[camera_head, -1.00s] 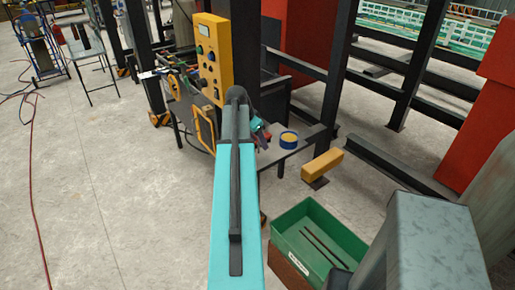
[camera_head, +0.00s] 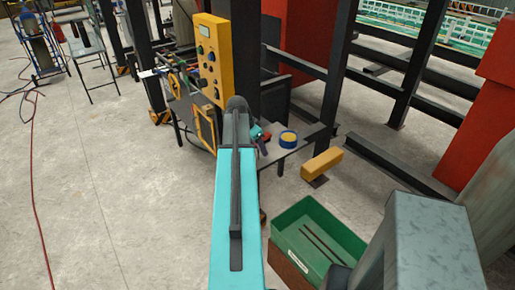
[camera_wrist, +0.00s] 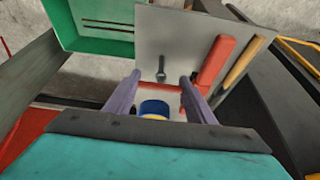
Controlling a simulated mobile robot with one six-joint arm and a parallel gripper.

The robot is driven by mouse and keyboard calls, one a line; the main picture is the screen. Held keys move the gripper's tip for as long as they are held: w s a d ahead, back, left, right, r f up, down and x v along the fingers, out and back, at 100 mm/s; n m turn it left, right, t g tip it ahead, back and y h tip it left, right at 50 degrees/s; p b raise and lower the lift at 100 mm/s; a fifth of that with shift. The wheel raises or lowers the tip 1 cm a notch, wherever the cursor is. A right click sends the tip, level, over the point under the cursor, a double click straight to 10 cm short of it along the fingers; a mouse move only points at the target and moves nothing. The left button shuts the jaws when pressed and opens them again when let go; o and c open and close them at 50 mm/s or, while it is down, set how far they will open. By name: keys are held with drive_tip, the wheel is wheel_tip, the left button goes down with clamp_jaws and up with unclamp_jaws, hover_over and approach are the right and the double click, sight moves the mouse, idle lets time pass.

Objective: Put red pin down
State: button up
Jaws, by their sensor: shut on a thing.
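My gripper shows in the wrist view (camera_wrist: 161,82) with its two purple fingers pointing at a small grey table (camera_wrist: 185,25). It is shut on the red pin (camera_wrist: 170,88), a thin red bar seen between the fingers, partly hidden by them and by the tape roll's overlap. The pin is over the table; I cannot tell whether it touches it. In the head view my gripper (camera_head: 258,136) is mostly hidden behind my arm, beside the table (camera_head: 300,143).
A blue and yellow roll (camera_wrist: 155,108) lies close to the fingers. A red block (camera_wrist: 215,60), a wooden handle (camera_wrist: 243,60) and a grey bolt (camera_wrist: 160,70) are on the table. A green bin (camera_head: 300,265) stands below. A yellow control box (camera_head: 212,60) is behind.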

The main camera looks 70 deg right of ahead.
drive_tip(key=shift+f, duration=0.1)
drive_tip(key=o, duration=1.1)
drive_tip(key=shift+r, duration=0.2)
drive_tip(key=b+v, duration=0.2)
drive_tip(key=v, duration=1)
drive_tip(key=shift+b, duration=0.4)
drive_tip(key=shift+d, duration=0.1)
